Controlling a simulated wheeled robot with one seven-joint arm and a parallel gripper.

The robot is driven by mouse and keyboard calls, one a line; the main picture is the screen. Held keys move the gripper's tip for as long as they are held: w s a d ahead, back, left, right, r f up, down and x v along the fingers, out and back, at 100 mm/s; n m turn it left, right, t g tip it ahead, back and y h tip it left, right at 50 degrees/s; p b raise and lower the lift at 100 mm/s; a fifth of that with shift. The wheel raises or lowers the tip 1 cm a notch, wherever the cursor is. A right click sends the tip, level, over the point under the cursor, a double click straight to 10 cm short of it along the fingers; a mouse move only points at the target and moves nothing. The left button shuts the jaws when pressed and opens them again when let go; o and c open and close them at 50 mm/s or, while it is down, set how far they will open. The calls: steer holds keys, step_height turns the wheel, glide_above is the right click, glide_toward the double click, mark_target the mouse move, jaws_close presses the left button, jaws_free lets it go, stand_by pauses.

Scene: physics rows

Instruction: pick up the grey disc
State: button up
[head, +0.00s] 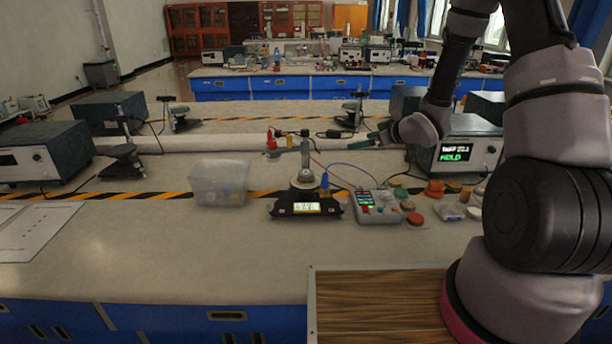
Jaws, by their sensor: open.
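My gripper (372,138) is at the end of my arm, which reaches in from the right. It is small in the view, hangs above the far part of the bench and points left, with nothing visible between its fingers. A grey round piece (303,182) sits on the black scale (306,205) with the lit display, below and left of my gripper and apart from it. Several coloured discs, including a red one (415,218) and a green one (400,193), lie to the right. I cannot tell for certain which piece is the grey disc.
A clear plastic box (219,183) stands left of the scale. A grey keypad device (377,206) stands right of it. A long white tube (225,143) runs behind, and an instrument with a green display (462,152) stands at the right.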

mark_target(308, 173)
steer(key=s+a+f+n+g+y, duration=0.2)
steer(key=s+a+f+n+y, duration=0.1)
steer(key=s+a+f+y, duration=0.45)
steer(key=shift+h, duration=0.75)
steer(key=x, duration=0.3)
steer(key=f+x, duration=0.1)
steer(key=x, duration=0.7)
steer(key=shift+w+d+f, duration=0.15)
steer(key=shift+w+d, duration=0.1)
steer(key=shift+w, duration=0.05)
steer(key=c, duration=1.4)
